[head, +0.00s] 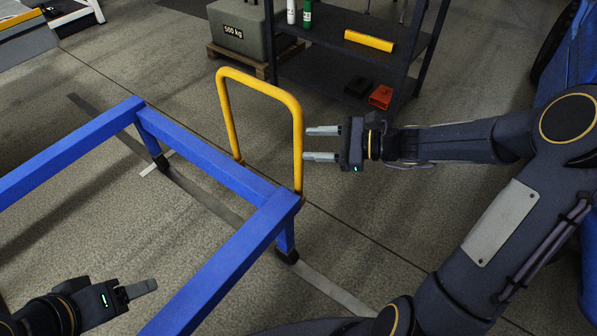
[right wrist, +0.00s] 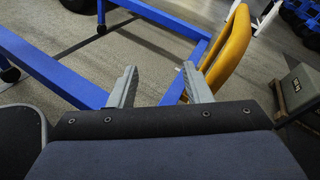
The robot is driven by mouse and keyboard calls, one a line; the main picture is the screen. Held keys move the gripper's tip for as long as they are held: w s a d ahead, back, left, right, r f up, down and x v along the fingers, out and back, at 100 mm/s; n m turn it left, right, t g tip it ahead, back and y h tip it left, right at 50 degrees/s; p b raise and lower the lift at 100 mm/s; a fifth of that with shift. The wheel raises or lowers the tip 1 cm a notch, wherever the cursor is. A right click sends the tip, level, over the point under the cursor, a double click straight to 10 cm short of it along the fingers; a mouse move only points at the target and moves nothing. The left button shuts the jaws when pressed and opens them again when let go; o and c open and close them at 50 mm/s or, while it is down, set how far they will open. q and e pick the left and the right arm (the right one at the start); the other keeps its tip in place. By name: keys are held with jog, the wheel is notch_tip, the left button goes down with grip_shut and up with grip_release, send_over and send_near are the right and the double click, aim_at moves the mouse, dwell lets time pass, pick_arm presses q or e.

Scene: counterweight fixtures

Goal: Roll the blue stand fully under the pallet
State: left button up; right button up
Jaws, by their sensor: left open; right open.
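The blue stand (head: 212,160) is a low frame of blue bars on dark feet, with an upright yellow handle (head: 298,140) at its far end. The stand (right wrist: 60,72) and handle (right wrist: 232,45) also show in the right wrist view. My right gripper (head: 308,144) is open and empty, its fingers pointing at the handle's right post, just short of it. In the right wrist view my gripper's fingers (right wrist: 160,85) have the handle beyond the right one. My left gripper (head: 155,287) is at the lower left beside the near blue bar, with one finger clearly visible.
A wooden pallet (head: 228,60) at the back bears a grey 500 kg weight (head: 238,28). A dark shelf rack (head: 345,62) stands beside it, with a yellow bar (head: 369,40) and a red block (head: 381,96). A flat strip (head: 325,287) crosses the floor.

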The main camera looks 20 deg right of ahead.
aim_at(302, 144)
jog(key=w+d+f+m+t+b, duration=0.2)
jog(key=w+f+m, duration=0.1)
jog(key=f, duration=0.2)
jog(key=w+d+f+m+t+b, duration=0.2)
jog(key=w+d+f+m+b, duration=0.1)
jog(key=f, duration=0.2)
jog(key=b+x, duration=0.1)
jog(key=x, duration=0.6)
jog(key=shift+a+b, duration=0.1)
jog(key=shift+b, duration=0.2)
jog(key=shift+w+a, duration=0.3)
jog(key=shift+a, duration=0.05)
pick_arm(q)
notch_tip(302, 144, down, 10)
jog(key=shift+r, duration=0.25)
pick_arm(e)
jog(key=shift+c, duration=0.3)
grip_shut()
